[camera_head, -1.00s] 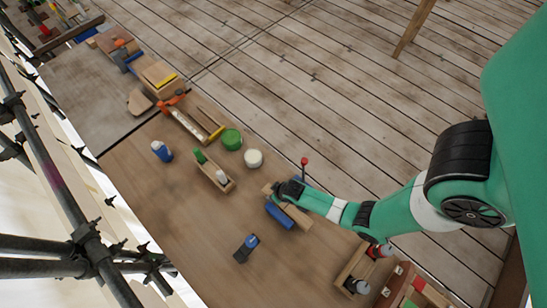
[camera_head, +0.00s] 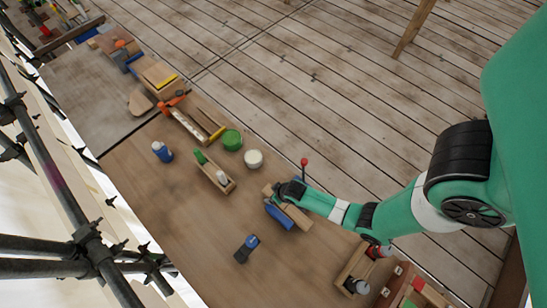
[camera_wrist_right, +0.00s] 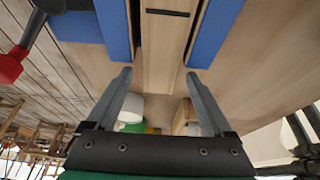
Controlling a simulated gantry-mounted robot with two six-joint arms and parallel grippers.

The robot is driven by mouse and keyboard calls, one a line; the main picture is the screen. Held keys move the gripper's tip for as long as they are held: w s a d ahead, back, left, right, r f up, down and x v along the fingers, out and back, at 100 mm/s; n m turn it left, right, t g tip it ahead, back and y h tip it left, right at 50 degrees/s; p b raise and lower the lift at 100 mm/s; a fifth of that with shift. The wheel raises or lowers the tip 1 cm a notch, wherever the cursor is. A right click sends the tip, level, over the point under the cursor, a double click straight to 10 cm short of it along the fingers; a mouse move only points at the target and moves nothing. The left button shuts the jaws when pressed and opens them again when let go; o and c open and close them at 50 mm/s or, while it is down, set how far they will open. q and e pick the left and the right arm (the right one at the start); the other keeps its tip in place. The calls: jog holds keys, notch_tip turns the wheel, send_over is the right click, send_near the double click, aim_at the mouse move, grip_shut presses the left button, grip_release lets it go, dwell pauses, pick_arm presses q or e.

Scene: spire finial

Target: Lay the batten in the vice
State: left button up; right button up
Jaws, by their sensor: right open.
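The vice (camera_head: 279,217) has blue jaws and sits at the table edge nearest my right arm. In the right wrist view its two blue jaws (camera_wrist_right: 216,30) stand either side of the batten (camera_wrist_right: 164,55), a pale wooden strip with a dark line across it. The batten lies lengthwise between the jaws, with a narrow dark gap on its right side. It also shows in the head view (camera_head: 297,215). My right gripper (camera_wrist_right: 159,77) is open over the batten, one finger to each side; contact cannot be told. My left gripper is not in view.
A red-knobbed lever (camera_wrist_right: 12,65) stands beside the vice. A green round tub (camera_head: 232,139), a white round tub (camera_head: 254,158), a wooden caddy (camera_head: 214,172) and a blue-and-black tool (camera_head: 246,248) lie around it.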

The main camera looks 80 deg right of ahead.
jog(key=p+v, duration=0.7)
jog(key=v, duration=0.4)
jog(key=shift+f, duration=0.1)
